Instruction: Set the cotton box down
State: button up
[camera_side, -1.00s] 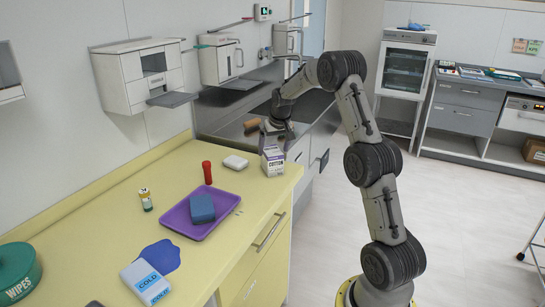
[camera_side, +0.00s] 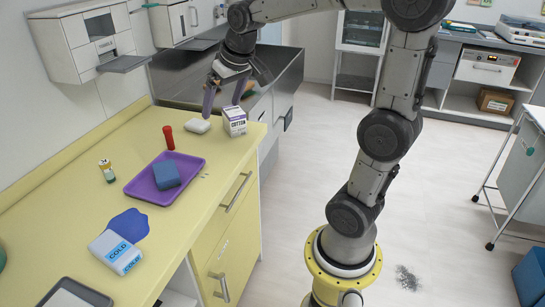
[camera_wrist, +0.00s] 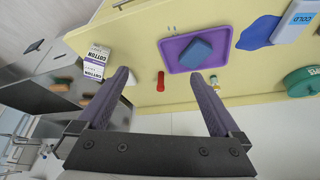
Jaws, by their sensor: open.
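The cotton box (camera_side: 234,121), white with purple lettering, stands upright on the yellow counter (camera_side: 75,205) near its far right corner, beside the sink. In the wrist view the cotton box (camera_wrist: 96,62) shows to the left of the fingers, outside the gap between them. My gripper (camera_side: 223,104) is open, with nothing between its purple fingers. It is just above and behind the box in the side view, apart from it as far as I can tell. The open fingers also show in the wrist view (camera_wrist: 158,76).
Near the box are a white block (camera_side: 197,125) and a red tube (camera_side: 167,137). A purple tray (camera_side: 190,181) holds a blue sponge (camera_side: 166,174). The metal sink (camera_side: 285,72) adjoins the counter.

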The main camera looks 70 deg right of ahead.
jog(key=s+a+f+n+y, duration=0.1)
jog(key=s+a+f+n, duration=0.1)
jog(key=s+a, duration=0.4)
jog(key=s+a+f+n+t+y, duration=0.1)
jog(key=s+a+f+n, duration=0.1)
jog(key=s+a, duration=0.5)
jog(key=s, duration=0.3)
jog(key=shift+s+n, duration=0.3)
jog(key=shift+s, duration=0.1)
